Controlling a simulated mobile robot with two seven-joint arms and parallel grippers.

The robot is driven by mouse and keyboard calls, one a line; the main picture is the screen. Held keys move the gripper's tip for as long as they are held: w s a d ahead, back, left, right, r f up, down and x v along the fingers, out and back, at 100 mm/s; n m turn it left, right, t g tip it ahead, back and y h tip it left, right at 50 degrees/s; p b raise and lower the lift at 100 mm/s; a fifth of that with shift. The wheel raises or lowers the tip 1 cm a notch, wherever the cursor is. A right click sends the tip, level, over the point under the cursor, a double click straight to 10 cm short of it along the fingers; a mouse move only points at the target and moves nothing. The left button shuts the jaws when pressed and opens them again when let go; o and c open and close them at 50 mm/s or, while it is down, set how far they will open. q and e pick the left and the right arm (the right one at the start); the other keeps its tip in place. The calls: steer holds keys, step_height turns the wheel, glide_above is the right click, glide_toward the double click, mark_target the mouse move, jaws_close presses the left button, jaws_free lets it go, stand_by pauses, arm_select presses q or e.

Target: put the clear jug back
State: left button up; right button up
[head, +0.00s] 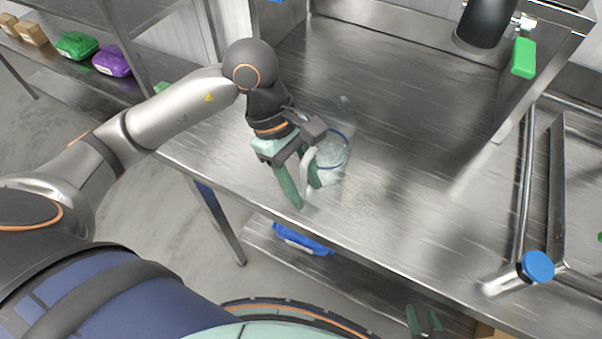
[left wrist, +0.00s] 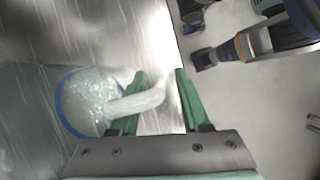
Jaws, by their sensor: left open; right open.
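The clear jug (head: 334,157), with a blue rim and a pale handle (head: 307,173), stands on the steel worktop near its front edge. My left gripper (head: 301,193) is open at the jug's handle side, with its green fingers pointing down. In the left wrist view the jug (left wrist: 88,103) is left of the fingers, and its handle reaches across one finger into the gap of the left gripper (left wrist: 159,76). I cannot tell whether a finger touches the handle. My right gripper (head: 425,320) is open and empty at the bottom, below the worktop's front edge.
The steel worktop (head: 400,130) is clear to the right of the jug. A green block (head: 523,58) and a black cylindrical thing (head: 486,22) are at the upper right. A blue round cap (head: 538,266) tops a rail at the right. A blue package (head: 303,240) lies on the lower shelf.

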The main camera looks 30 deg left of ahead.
arm_select(q)
steer(key=shift+r, duration=0.3)
steer(key=v, duration=1.1)
steer(key=shift+a+r, duration=0.25)
